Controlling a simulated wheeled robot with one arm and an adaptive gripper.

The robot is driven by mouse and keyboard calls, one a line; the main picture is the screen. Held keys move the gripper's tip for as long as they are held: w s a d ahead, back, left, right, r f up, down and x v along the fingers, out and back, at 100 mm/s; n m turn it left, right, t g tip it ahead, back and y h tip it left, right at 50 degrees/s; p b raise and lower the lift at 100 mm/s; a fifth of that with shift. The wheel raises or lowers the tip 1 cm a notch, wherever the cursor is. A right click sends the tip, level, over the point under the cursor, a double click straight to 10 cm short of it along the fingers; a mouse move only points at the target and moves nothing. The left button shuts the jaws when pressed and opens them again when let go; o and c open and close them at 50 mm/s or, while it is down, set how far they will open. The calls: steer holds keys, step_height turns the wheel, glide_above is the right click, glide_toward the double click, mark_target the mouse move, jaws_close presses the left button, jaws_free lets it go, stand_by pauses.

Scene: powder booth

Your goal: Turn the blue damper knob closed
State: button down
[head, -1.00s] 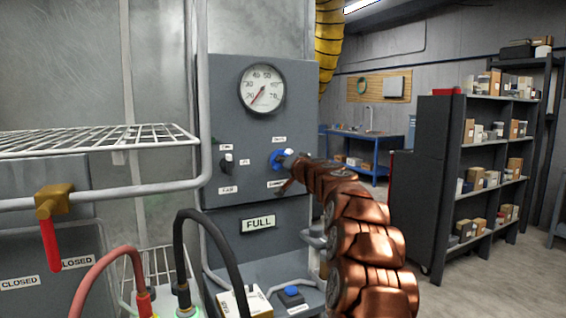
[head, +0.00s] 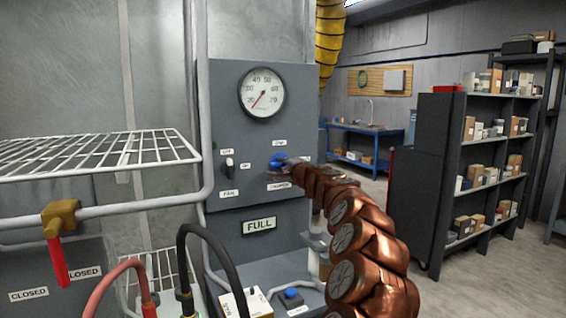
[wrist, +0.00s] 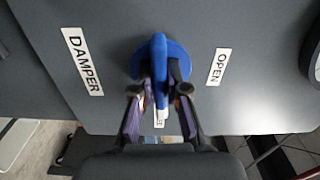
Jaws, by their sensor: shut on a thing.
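The blue damper knob (head: 277,159) is on the grey control panel (head: 235,105), below the round gauge. In the head view my gripper (head: 288,164) reaches it from the right and partly hides it. In the wrist view the knob (wrist: 160,50) is a round blue disc with a raised grip bar. My gripper (wrist: 159,90) is shut on that bar, one finger on each side. The DAMPER label (wrist: 82,62) is to the left of the knob and the OPEN label (wrist: 218,67) to the right. A third label between the fingers is mostly hidden.
A black FAN switch (head: 230,166) is left of the knob. A FULL sign (head: 259,226) is below. A wire rack (head: 95,150) and a red-handled valve (head: 57,255) are at the left. Shelves (head: 490,175) stand at the right, with open floor in front.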

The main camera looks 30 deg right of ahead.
steer(key=shift+f+m, duration=0.1)
steer(key=shift+m, duration=0.3)
steer(key=c, duration=1.2)
jaws_free()
steer(key=shift+s, duration=0.15)
steer(key=s, duration=0.5)
steer(key=shift+a, duration=0.3)
glide_toward(283, 165)
steer(key=shift+s+d, duration=0.15)
steer(key=shift+s, duration=0.45)
